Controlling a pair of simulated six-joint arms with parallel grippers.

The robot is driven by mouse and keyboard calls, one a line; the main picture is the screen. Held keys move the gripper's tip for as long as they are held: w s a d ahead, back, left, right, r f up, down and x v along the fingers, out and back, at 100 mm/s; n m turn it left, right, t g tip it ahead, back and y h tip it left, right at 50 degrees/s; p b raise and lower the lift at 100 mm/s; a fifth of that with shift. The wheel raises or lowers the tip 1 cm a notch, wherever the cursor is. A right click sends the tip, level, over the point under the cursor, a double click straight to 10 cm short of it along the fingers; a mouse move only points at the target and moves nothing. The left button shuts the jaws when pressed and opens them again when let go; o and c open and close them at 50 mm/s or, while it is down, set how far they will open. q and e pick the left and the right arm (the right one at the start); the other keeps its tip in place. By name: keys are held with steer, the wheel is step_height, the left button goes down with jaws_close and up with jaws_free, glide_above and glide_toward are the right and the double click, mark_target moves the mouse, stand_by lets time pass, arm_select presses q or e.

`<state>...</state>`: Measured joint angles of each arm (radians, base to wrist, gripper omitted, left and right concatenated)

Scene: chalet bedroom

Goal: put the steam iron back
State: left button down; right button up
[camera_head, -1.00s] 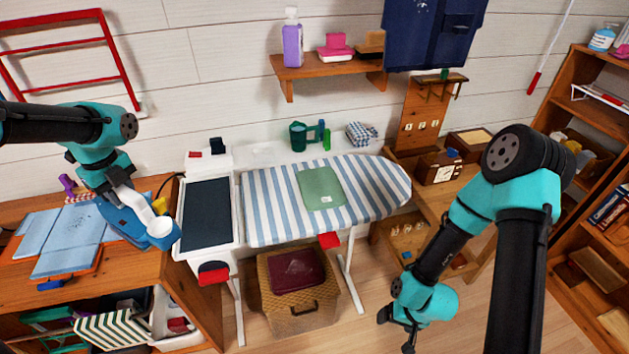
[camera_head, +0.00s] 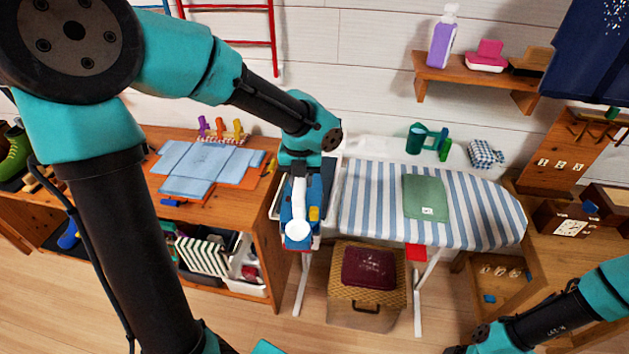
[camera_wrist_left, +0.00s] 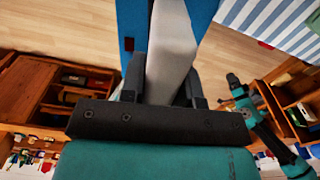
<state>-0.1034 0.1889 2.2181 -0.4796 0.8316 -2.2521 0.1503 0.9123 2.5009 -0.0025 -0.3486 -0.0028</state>
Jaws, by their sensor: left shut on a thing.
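The steam iron (camera_head: 291,236) is blue with a white handle. My left gripper (camera_head: 300,168) is shut on its white handle. In the left wrist view the handle (camera_wrist_left: 172,40) lies between the two dark fingers of the gripper (camera_wrist_left: 165,78). The iron is over the dark iron rest (camera_head: 329,170) at the left end of the striped ironing board (camera_head: 375,200). The arm and iron hide most of the rest, and I cannot tell whether they touch. My right gripper (camera_head: 458,350) is cut off at the bottom edge, away from the iron.
A folded green cloth (camera_head: 425,195) lies on the board, with a green jug (camera_head: 416,138) behind it. Left is a wooden cabinet (camera_head: 262,215) with folded blue cloths (camera_head: 205,165). A wicker basket (camera_head: 367,311) stands under the board.

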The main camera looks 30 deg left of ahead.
arm_select(q)
steer(key=shift+s+d+f+m, duration=0.2)
steer(key=shift+d+m, duration=0.15)
steer(key=shift+d, duration=0.35)
steer(key=shift+s+d+f+m, duration=0.15)
steer(key=shift+d+m, duration=0.2)
steer(key=shift+d, duration=0.3)
steer(key=w+a, duration=0.2)
steer(key=w, duration=0.2)
steer(key=w+a+f, duration=0.1)
steer(key=w+a, duration=0.2)
steer(key=w, duration=0.2)
steer(key=w+a, duration=0.3)
steer(key=w, duration=0.1)
steer(key=shift+w+a+f, duration=0.2)
steer(key=shift+w+a, duration=0.05)
steer(key=shift+w, duration=0.1)
steer(key=shift+f, duration=1.75)
steer(key=shift+f, duration=0.15)
